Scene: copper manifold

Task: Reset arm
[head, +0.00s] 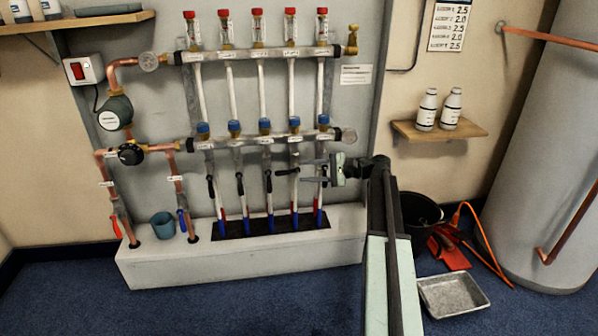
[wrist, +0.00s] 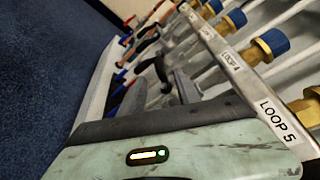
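My arm reaches up from the bottom of the head view, and my gripper (head: 306,171) points left in front of the right end of the copper manifold's lower bar (head: 250,139). Its two dark fingers look spread apart, with no held object visible between them. It is close to the black valve handles at the right end; I cannot tell whether it touches one. In the wrist view, my pale green gripper body fills the bottom, beside the lower bar (wrist: 235,68) labelled LOOP 4 and LOOP 5. Part of the rightmost valves is hidden behind the gripper.
The manifold stands over a white plinth (head: 200,265). To the right are a black bucket (head: 421,215), a red dustpan (head: 450,250), a metal tray (head: 454,296) and a large grey tank (head: 550,150). A shelf (head: 440,131) holds two white bottles. Blue carpet is clear in front.

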